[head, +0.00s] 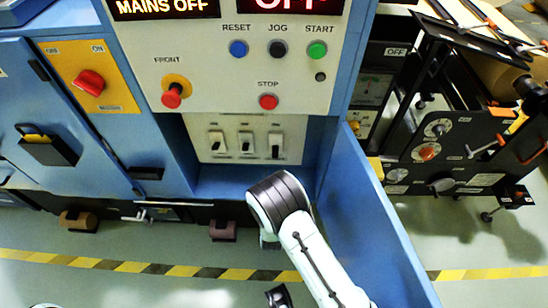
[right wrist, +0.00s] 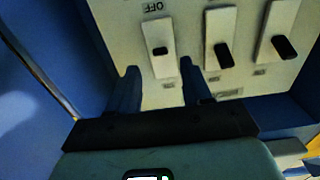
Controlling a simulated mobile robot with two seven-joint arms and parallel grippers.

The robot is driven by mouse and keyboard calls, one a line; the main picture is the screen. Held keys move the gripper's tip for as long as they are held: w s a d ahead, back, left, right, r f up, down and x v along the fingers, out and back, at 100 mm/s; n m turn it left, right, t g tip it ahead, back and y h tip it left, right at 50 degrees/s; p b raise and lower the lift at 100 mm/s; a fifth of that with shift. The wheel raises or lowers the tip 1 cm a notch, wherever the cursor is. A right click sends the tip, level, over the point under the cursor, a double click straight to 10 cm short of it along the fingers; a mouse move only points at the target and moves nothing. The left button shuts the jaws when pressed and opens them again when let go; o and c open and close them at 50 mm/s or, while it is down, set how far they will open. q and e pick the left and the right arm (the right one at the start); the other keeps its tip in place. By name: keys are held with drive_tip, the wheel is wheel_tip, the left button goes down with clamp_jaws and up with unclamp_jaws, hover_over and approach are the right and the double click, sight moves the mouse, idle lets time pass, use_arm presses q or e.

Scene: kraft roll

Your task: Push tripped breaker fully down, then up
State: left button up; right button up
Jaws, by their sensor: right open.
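Three breakers sit on a cream panel in the blue cabinet recess. In the head view the right breaker (head: 276,145) has its black toggle lower than those on the middle breaker (head: 246,143) and left breaker (head: 217,141). The right wrist view looks upside down, with an inverted OFF label; there the left-hand breaker (right wrist: 160,50) has its toggle near mid-slot, unlike its neighbours. My right gripper (right wrist: 158,68) is open and empty, its two dark fingers in front of that breaker. Contact is not visible. My arm hides the fingers in the head view.
Blue cabinet walls flank the recess, with a long side wall (head: 365,190) at right. Above are push buttons, including the red STOP (head: 268,101), and a MAINS OFF display (head: 165,8). A black machine panel (head: 440,150) stands at right.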

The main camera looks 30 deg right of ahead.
sight(275, 156)
drive_tip(key=x, duration=0.7)
drive_tip(key=shift+w+d+b, duration=0.15)
drive_tip(key=shift+w+b, duration=0.2)
clamp_jaws()
